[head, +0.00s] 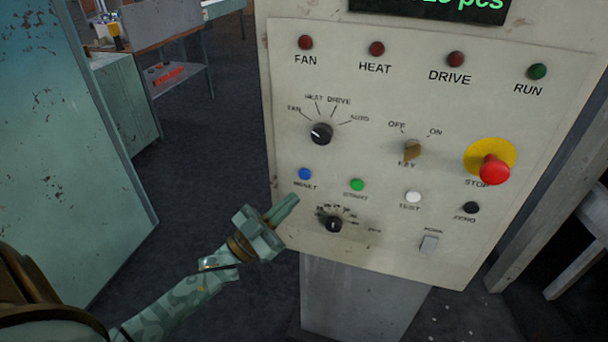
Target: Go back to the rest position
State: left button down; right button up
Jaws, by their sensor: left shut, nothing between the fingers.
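My left gripper (284,208) is shut and empty. Its arm comes in from the lower left, and its fingertips point up and right, in front of the lower left part of the control panel (350,110). In the picture the tips lie just below the blue button (305,174) and left of the green button (357,185) and the lower black knob (334,224). I cannot tell whether they touch the panel. My right gripper is not in view.
The panel stands on a grey pedestal (365,298). It carries a red stop button (494,169), a key switch (412,150) and a selector knob (321,133). A teal cabinet (60,150) stands at the left. Dark floor (215,150) is free between them. A bench (585,235) is at the right.

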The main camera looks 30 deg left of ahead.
pick_arm(q)
jog(key=a+f+n+g+y, duration=0.1)
jog(key=a+f+g+y, duration=0.2)
jog(key=f, duration=0.7)
jog(key=a+f+n+g+y, duration=0.15)
jog(key=f+y, duration=0.25)
jog(key=f, duration=0.6)
jog(key=s+a+f+g+y, duration=0.1)
jog(key=s+f+g+y, duration=0.1)
jog(key=s+f+g, duration=0.5)
jog(key=s+f+g+y, duration=0.1)
jog(key=s+f, duration=0.5)
jog(key=f, duration=0.6)
jog(key=s+d+f+g, duration=0.2)
jog(key=s+d+f, duration=0.1)
jog(key=s, duration=0.7)
jog(key=s+d+f+g, duration=0.3)
jog(key=s+f, duration=0.2)
jog(key=s, duration=0.5)
jog(key=s+d+f+n+g, duration=0.1)
jog(key=s+d+f+g, duration=0.2)
jog(key=s, duration=0.7)
jog(key=shift+f, duration=0.9)
jog(key=shift+w+d, duration=0.1)
